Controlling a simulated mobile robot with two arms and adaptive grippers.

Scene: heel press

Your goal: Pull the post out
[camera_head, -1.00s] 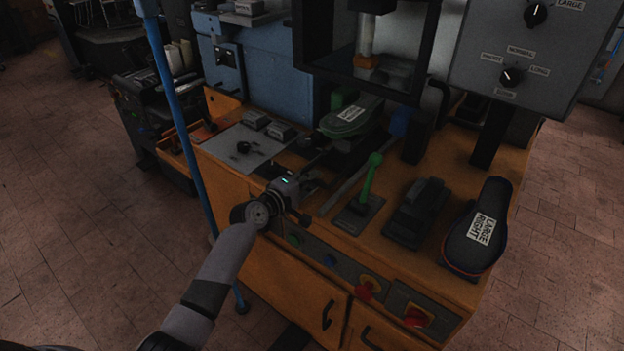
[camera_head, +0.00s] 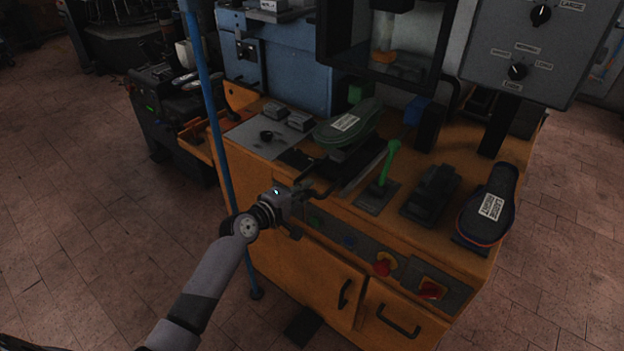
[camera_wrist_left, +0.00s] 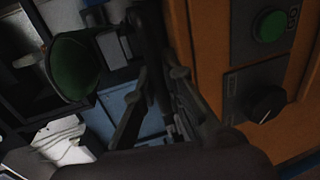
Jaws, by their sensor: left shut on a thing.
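The post (camera_head: 342,153) is a dark piece at the bench front, under a green shoe form (camera_head: 345,124) with a white label. A dark handle bar (camera_head: 318,193) runs from it toward the front edge. My left gripper (camera_head: 298,203) is shut on this handle, just in front of the bench edge. In the left wrist view the gripper fingers (camera_wrist_left: 165,78) close around the dark bar (camera_wrist_left: 153,40), and the green shoe form (camera_wrist_left: 75,66) shows at upper left. The exact contact is dark and partly hidden. My right gripper is not in view.
A green lever (camera_head: 388,165) and a dark shoe form labelled LARGE RIGHT (camera_head: 489,210) stand right of the post. The floor at left is clear.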

